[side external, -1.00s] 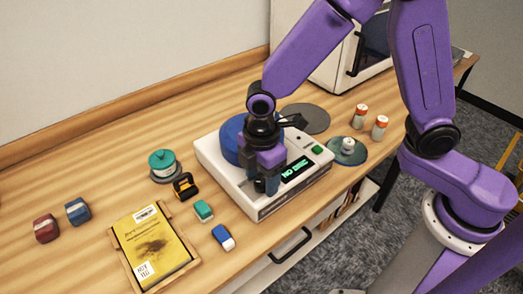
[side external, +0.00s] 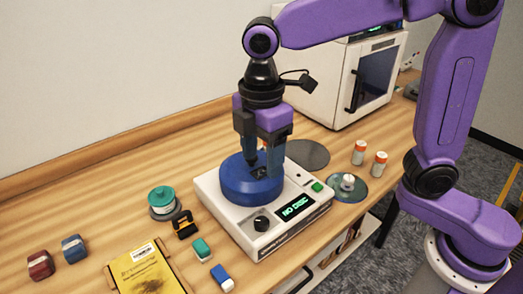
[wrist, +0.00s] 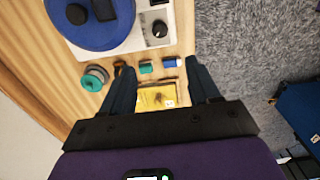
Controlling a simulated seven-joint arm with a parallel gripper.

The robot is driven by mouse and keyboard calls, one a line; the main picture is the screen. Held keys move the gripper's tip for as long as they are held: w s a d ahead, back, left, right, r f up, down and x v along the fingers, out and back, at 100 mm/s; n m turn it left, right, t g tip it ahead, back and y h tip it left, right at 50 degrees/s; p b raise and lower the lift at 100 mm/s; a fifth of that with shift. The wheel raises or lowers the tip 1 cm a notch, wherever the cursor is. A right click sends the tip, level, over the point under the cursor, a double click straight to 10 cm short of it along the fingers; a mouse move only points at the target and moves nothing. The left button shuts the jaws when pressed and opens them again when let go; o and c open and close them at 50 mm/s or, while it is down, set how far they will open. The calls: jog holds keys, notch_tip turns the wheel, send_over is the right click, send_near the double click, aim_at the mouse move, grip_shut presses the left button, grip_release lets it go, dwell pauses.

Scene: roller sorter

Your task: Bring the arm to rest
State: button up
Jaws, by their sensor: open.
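My gripper (side external: 262,160) points down above the white machine (side external: 212,192), whose display reads "NO DISC". The machine carries a round blue part (side external: 243,188) and a dark knob (side external: 261,223). In the side view the fingers overlap the blue part; I cannot tell from that view whether they touch it. In the wrist view my gripper (wrist: 160,72) has its two fingers apart with nothing between them close up, and the blue part (wrist: 75,32) lies beyond at the upper left.
A teal spool (side external: 162,198), small blocks and a yellow booklet (side external: 150,275) lie left of the machine. A disc (side external: 350,192) with a white hub and two orange-topped cylinders (side external: 359,152) lie right. A white cabinet (side external: 335,75) stands behind.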

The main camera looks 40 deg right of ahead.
jog(key=shift+r, duration=0.2)
jog(key=s+d+f+m, duration=0.2)
jog(key=s+d+f, duration=0.1)
jog(key=s+d, duration=0.6)
jog(key=s+d+f+m, duration=0.3)
jog(key=s+d+f, duration=0.1)
jog(key=s+d, duration=0.5)
jog(key=shift+d+m, duration=0.3)
jog(key=shift+d, duration=0.15)
jog(key=shift+f, duration=0.1)
